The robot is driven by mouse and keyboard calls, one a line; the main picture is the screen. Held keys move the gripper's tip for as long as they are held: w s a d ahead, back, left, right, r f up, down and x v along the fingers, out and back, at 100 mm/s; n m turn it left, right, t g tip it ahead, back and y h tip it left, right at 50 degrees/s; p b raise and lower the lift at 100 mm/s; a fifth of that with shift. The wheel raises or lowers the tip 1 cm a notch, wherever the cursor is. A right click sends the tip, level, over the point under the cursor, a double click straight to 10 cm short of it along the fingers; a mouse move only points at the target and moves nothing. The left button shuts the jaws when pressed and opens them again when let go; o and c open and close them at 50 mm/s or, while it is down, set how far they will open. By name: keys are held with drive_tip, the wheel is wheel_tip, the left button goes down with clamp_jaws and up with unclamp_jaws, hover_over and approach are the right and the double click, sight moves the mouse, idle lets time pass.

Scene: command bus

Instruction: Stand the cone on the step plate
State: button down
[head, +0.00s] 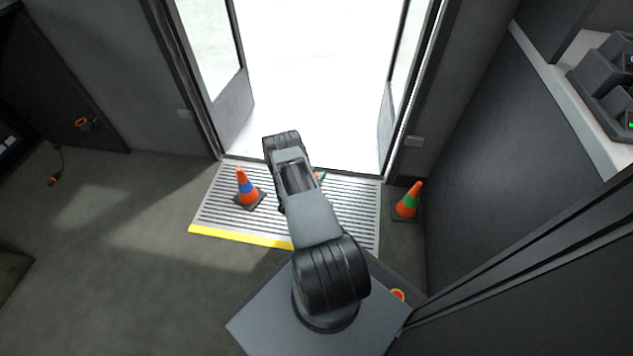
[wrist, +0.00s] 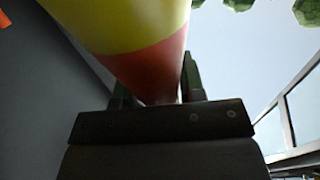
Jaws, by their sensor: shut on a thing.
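In the wrist view my gripper (wrist: 156,88) is shut on an orange-red cone with a yellow band (wrist: 135,28). The cone fills the upper middle of that view; its base and full outline are out of frame. In the head view my arm hides the gripper and most of this cone. The ribbed metal step plate (head: 220,214) with a yellow front edge lies before the open doorway. A cone with a blue band (head: 245,187) stands upright on its left part. My arm reaches over the plate's middle.
A cone with a green band (head: 408,202) stands on the floor just right of the plate. Door leaves (head: 232,108) flank the bright doorway. A dark panel wall (head: 478,150) and a console (head: 607,82) are at the right. Floor at the left is mostly clear.

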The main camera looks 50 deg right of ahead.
drive_tip(key=shift+w+d+f, duration=0.15)
drive_tip(key=shift+f, duration=0.15)
drive_tip(key=f+b, duration=0.3)
drive_tip(key=shift+w+d+f, duration=0.2)
drive_tip(key=shift+d+f, duration=0.05)
drive_tip(key=shift+f, duration=0.1)
drive_tip(key=shift+r, duration=0.1)
drive_tip(key=c, duration=0.7)
unclamp_jaws()
